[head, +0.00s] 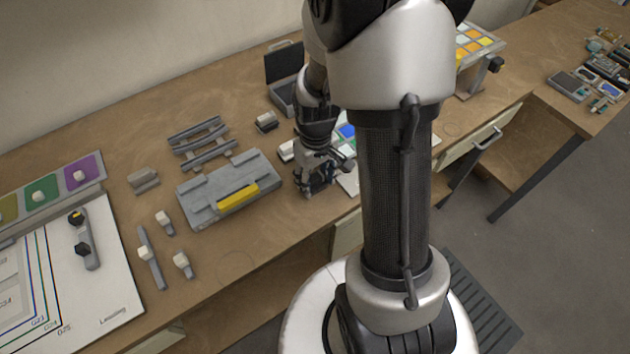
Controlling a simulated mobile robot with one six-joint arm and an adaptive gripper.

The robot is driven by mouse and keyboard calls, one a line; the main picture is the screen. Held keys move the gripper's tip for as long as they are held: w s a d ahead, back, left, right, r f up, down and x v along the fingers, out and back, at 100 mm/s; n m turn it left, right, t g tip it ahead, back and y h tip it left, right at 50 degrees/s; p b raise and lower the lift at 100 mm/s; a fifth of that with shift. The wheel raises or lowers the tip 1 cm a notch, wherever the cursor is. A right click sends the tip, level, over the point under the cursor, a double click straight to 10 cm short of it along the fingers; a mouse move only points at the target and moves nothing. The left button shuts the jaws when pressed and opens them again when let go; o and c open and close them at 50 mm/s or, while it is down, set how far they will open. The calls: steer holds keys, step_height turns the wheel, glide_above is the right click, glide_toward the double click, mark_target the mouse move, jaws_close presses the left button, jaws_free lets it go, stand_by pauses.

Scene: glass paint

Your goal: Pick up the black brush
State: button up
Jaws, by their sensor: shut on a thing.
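My gripper (316,183) is low over the wooden table, just right of the grey tray with the yellow bar. It is shut on a small dark thing between its fingers. The fingers hide most of this thing, so I cannot tell for sure that it is the black brush, or whether it touches the table. No other black brush can be clearly made out. A grey bar with dark knobs (84,241) lies on the white board at the left.
The grey tray (190,201) with a yellow bar (238,197) stands left of my gripper. Grey racks (204,141) and an open dark box (281,93) are behind. Several white-headed tools (148,255) lie near the white board (122,280). Bare table lies in front of the tray.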

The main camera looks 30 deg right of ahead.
mark_target(316, 177)
step_height(316, 177, up, 20)
steer(key=p, duration=0.6)
